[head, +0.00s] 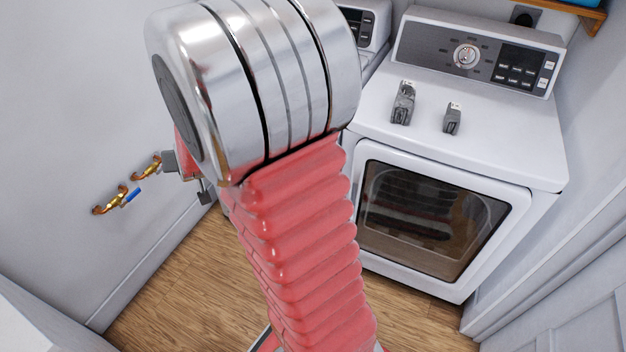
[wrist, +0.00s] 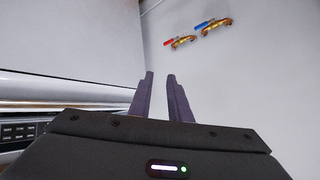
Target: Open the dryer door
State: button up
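The dryer (head: 465,130) is white and stands at the right in the head view, with a knob and dark panel on top at the back. Its front door (head: 430,215) has a white frame and a dark brown window, and looks shut. No distinct handle shows. My arm covers the area left of the door. My gripper (wrist: 160,75) shows in the wrist view with its two dark fingers apart and nothing between them. It points at a bare grey wall, away from the dryer door. In the head view it is mostly hidden behind my arm.
Two small grey objects (head: 403,103) (head: 452,118) lie on the dryer top. A second white machine (head: 365,22) is partly hidden behind my arm. Brass taps (head: 118,198) stick out of the left wall. The wood floor (head: 420,300) before the dryer is clear. A wall stands close at right.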

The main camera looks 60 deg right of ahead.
jog(key=d+f+m+h, duration=0.4)
jog(key=d+f, duration=0.7)
jog(key=d, duration=0.2)
jog(key=m+g+h, duration=0.4)
jog(key=g+h, duration=0.3)
jog(key=h, duration=0.3)
send_near(350, 194)
jog(key=a, duration=0.5)
jog(key=shift+s+d+f, duration=0.1)
jog(key=shift+s+f, duration=0.1)
jog(key=shift+s, duration=0.15)
jog(key=shift+d, duration=0.1)
jog(key=d, duration=0.4)
jog(key=w+d, duration=0.1)
jog(key=d, duration=0.4)
jog(key=w+d, duration=0.1)
jog(key=d, duration=0.3)
jog(key=shift+w+d, duration=0.1)
jog(key=shift+d, duration=0.15)
